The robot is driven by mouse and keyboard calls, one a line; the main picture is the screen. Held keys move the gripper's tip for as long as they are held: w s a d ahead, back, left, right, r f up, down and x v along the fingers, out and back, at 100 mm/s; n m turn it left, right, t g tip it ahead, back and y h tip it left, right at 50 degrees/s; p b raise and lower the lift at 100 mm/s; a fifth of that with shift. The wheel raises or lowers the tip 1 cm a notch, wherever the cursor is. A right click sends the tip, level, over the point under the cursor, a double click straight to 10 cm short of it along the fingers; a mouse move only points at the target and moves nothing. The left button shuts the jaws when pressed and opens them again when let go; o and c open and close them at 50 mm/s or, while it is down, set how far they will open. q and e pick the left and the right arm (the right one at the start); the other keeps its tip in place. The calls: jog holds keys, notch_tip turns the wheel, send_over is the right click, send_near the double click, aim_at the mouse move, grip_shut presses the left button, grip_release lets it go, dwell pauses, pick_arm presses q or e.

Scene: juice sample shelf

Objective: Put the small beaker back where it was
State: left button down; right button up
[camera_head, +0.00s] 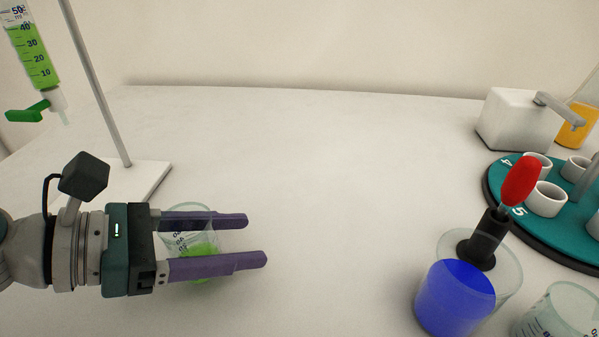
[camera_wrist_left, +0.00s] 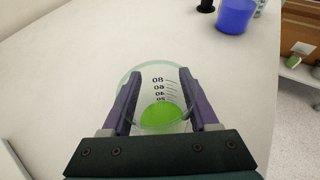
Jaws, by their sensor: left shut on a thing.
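The small beaker (camera_head: 203,246) is clear glass with dark volume marks and some green liquid at the bottom. It is upright at the left front of the white table, between the purple fingers of my left gripper (camera_head: 232,240). In the left wrist view the beaker (camera_wrist_left: 158,92) sits between both fingers (camera_wrist_left: 158,95), which are shut on its sides. I cannot tell whether its base touches the table. My right gripper is in neither view.
A stand (camera_head: 150,177) with a green-filled burette (camera_head: 35,57) is behind my left gripper. At the right are a blue cup (camera_head: 452,300), a red-topped dropper (camera_head: 521,182), a glass beaker (camera_head: 562,312), a teal carousel (camera_head: 512,197) and a white dispenser (camera_head: 513,118). The table's middle is clear.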

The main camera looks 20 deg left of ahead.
aim_at(169, 254)
pick_arm(q)
jog(key=shift+f, duration=0.8)
jog(key=shift+f, duration=0.2)
jog(key=shift+c, duration=0.8)
grip_release()
jog(key=shift+r, duration=0.1)
jog(key=shift+r, duration=0.2)
jog(key=v, duration=1.2)
jog(key=shift+p, duration=0.4)
